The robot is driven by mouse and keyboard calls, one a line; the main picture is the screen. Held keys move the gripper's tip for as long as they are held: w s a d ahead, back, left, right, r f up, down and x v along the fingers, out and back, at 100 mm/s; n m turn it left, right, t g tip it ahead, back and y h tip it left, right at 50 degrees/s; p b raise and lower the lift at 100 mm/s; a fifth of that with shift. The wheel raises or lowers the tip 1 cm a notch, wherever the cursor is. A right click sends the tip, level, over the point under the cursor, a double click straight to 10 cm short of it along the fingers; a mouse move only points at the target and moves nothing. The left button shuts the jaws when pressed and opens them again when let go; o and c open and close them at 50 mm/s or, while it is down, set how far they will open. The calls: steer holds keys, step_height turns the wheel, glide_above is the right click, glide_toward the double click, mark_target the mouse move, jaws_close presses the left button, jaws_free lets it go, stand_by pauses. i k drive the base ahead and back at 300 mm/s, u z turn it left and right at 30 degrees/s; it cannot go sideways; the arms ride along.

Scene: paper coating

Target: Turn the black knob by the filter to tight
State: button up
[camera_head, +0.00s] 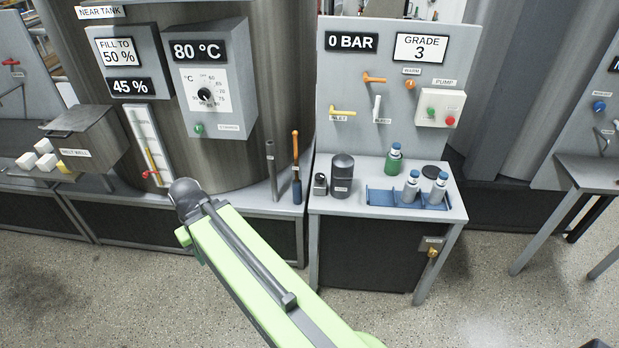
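A dark grey labelled cylinder (342,172), which may be the filter, stands at the left of the grey bench in the camera_head view; its label is too small to read. Beside it on the left is a small metal block (320,184) with a dark face. A flat black disc (434,170) lies at the bench's right. I cannot tell which of these is the black knob, or its setting. My green arm reaches up from the bottom, ending in a dark grey joint left of the bench. My gripper's fingers do not show.
A blue tray (379,196) holds two capped bottles; a green bottle (393,160) stands behind it. The panel above has orange, yellow and white levers and a button box (440,108). An orange-handled tool (296,165) stands upright left of the bench. The floor in front is clear.

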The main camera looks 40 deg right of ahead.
mark_target(319, 177)
steer(key=u, duration=0.05)
steer(key=i, duration=1.5)
steer(key=u, duration=0.05)
